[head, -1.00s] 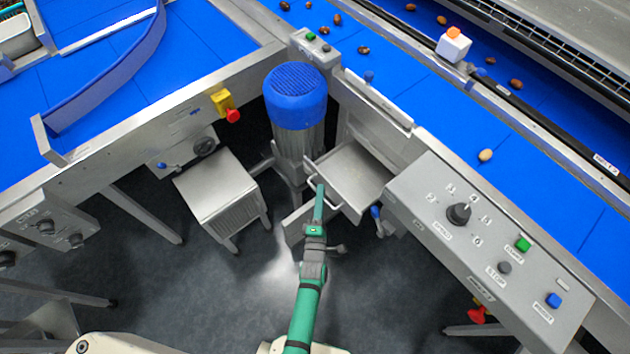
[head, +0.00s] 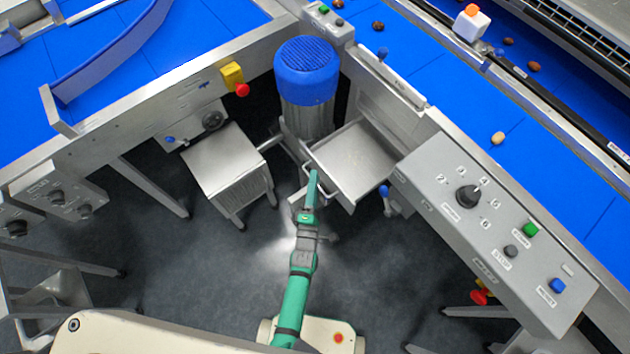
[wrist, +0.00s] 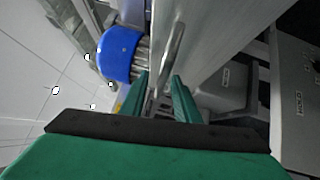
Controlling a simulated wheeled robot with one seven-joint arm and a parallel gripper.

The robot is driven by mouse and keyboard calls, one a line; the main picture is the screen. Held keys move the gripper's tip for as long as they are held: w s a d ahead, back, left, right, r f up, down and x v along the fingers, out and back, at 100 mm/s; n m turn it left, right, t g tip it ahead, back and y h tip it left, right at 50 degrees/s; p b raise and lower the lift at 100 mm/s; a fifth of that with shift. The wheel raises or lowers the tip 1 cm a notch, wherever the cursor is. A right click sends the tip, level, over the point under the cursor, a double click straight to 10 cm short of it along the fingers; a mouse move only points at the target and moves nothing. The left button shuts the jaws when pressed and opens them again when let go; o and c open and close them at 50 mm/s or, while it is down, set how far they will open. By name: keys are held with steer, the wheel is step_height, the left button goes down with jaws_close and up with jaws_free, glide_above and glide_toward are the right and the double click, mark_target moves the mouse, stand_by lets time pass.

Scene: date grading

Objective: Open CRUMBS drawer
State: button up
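The drawer (head: 352,160) is a shallow grey metal tray under the right-hand conveyor's side. It stands pulled out over the floor, empty as far as I see. No CRUMBS lettering is readable on it. Its bar handle (wrist: 173,52) shows in the wrist view, running down toward the gap between my fingertips. My gripper (head: 313,178) is at the handle at the drawer's front. In the wrist view its green fingers (wrist: 161,80) stand apart, with a gap between them. Whether a finger touches the handle is unclear.
A blue-capped motor (head: 306,85) stands behind the drawer's left side. A grey box on legs (head: 225,160) stands to the left. The control panel (head: 440,185) is on the right. A blue-handled valve (head: 385,192) sits near the drawer's right. Floor in front is clear.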

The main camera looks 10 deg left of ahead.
steer(key=s+f, duration=0.1)
steer(key=s, duration=0.9)
steer(key=shift+s+d+f, duration=0.2)
steer(key=shift+s+d, duration=0.1)
steer(key=shift+s, duration=0.05)
stand_by(0.4)
steer(key=s+d+r+m+g, duration=0.2)
steer(key=s+d+r+m, duration=0.1)
steer(key=s+r+m, duration=0.6)
steer(key=s+d+r+m+g+h, duration=0.1)
steer(key=s+d+r+m, duration=0.3)
steer(key=s+r+m, duration=0.6)
steer(key=shift+s+r+m+g, duration=0.3)
steer(key=shift+r+m+g, duration=0.2)
steer(key=shift+r, duration=0.4)
steer(key=shift+w, duration=0.15)
